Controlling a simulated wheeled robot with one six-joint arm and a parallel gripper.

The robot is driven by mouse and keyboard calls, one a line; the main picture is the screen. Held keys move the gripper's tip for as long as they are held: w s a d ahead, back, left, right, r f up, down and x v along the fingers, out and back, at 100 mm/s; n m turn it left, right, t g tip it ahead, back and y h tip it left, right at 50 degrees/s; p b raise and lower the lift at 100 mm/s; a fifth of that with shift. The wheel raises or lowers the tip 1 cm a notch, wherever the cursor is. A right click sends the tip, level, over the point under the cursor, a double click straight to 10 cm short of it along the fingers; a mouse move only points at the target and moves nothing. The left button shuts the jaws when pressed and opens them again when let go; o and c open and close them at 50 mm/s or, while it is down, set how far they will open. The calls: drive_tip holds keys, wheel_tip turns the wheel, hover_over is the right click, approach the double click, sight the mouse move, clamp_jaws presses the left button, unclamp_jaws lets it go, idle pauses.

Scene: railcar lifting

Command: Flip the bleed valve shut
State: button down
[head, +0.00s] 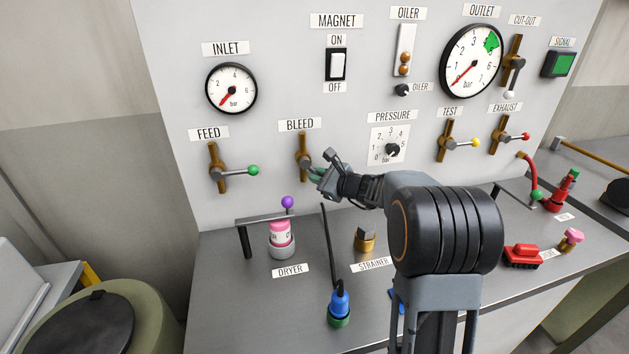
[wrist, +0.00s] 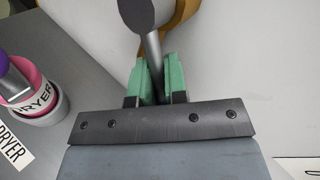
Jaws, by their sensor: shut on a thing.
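The bleed valve (head: 304,145) is a brass, upright body on the grey panel under the BLEED label (head: 300,124). My gripper (head: 317,173) is at the valve's right side in the head view and covers most of its lever. In the wrist view, the valve's grey hub (wrist: 148,14) is at the top, with part of the brass body (wrist: 184,14) behind it. The grey lever (wrist: 153,48) runs from the hub down between the green fingertips of my gripper (wrist: 153,78), which is shut on it. The lever's outer end is hidden.
The feed valve (head: 214,165) is to the left, its green-knobbed lever pointing right. The pressure dial (head: 390,147) is to the right. Below are the pink dryer canister (head: 280,236), a purple knob (head: 287,202), the strainer (head: 365,238) and a blue-green fitting (head: 339,304).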

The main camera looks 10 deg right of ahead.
drive_tip(key=shift+d+r+n+g+h, duration=0.4)
drive_tip(key=shift+d+r+n+h, duration=0.2)
drive_tip(key=shift+n+h, duration=0.25)
drive_tip(key=shift+d+r+n+g+h+p, duration=0.3)
drive_tip(key=shift+r+n+h+p, duration=0.2)
drive_tip(key=shift+r+n+h, duration=0.3)
drive_tip(key=shift+d+r+n+g+h+p, duration=0.2)
drive_tip(key=shift+r+n+h+p, duration=0.3)
drive_tip(key=shift+n+h+p, duration=0.25)
drive_tip(key=shift+d+r+n+g+h+p, duration=0.1)
drive_tip(key=shift+r+n+g+h+p, duration=0.1)
drive_tip(key=shift+r+n+h+p, duration=0.4)
drive_tip(key=shift+f, duration=0.15)
drive_tip(key=c, duration=1.1)
unclamp_jaws()
drive_tip(key=shift+c, duration=0.2)
drive_tip(key=v, duration=1.3)
drive_tip(key=shift+s+r, duration=0.2)
drive_tip(key=shift+s, duration=0.2)
drive_tip(key=shift+a, duration=0.1)
